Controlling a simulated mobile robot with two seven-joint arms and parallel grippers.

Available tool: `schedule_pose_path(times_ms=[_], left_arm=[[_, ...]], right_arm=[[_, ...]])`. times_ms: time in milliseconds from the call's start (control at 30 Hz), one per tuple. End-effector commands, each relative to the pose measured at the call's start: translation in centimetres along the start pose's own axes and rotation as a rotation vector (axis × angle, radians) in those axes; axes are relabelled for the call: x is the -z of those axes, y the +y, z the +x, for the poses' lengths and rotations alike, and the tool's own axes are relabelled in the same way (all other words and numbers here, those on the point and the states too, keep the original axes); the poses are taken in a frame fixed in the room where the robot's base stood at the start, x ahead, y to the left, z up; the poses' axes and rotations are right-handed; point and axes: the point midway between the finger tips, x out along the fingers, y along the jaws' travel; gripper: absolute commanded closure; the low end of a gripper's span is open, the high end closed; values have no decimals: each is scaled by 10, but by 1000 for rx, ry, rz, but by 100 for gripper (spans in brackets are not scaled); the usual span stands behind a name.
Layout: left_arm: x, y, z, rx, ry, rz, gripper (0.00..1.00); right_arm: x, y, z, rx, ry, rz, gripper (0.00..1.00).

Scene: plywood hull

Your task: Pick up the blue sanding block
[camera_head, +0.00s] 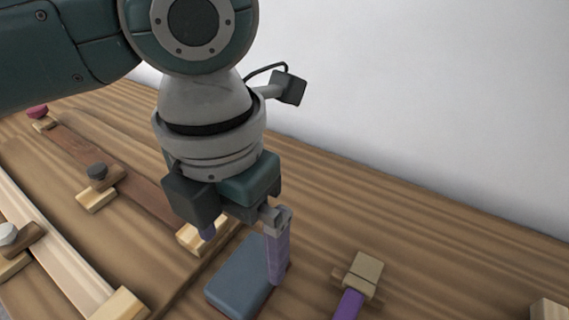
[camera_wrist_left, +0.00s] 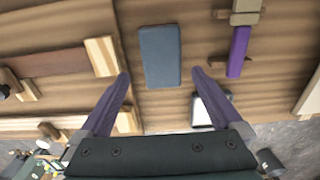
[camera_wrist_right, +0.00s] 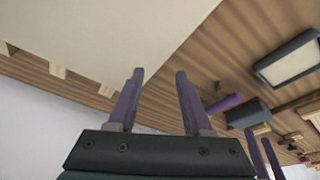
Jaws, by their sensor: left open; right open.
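The blue sanding block (camera_head: 236,282) is a flat grey-blue rectangle lying on the plywood in the head view, below my left gripper (camera_head: 243,246). The near finger hides part of its right side. In the left wrist view the whole block (camera_wrist_left: 160,52) shows just beyond and between the open purple fingertips (camera_wrist_left: 160,74). The gripper is empty, and I see no finger contact with the block. My right gripper (camera_wrist_right: 160,72) is open and empty over bare wood, away from the block. A blue-grey block (camera_wrist_right: 248,113), likely the same one, shows at right in the right wrist view.
A purple-handled tool (camera_head: 348,304) lies right of the block. A wooden piece (camera_head: 196,236) sits close at its left. Wooden strips with clamps (camera_head: 98,172) fill the left side. A dark-rimmed, white-faced object (camera_wrist_right: 288,60) lies near the block. A pale wall stands behind.

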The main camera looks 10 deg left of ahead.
Motion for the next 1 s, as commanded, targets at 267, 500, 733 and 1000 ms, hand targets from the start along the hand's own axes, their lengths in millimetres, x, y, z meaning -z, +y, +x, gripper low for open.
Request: schedule_pose_path(times_ms=[267, 500, 733, 1000], left_arm=[[0, -2, 32, 1, 3, -1, 0], [-2, -3, 62, 1, -1, -1, 0], [-2, -3, 63, 0, -3, 0, 0], [-2, -3, 63, 0, -3, 0, 29]], right_arm=[[-2, 0, 5, 1, -2, 0, 50], [-3, 0, 10, 0, 0, 0, 50], [-2, 0, 9, -1, 2, 0, 50], [-2, 0, 9, -1, 3, 0, 50]])
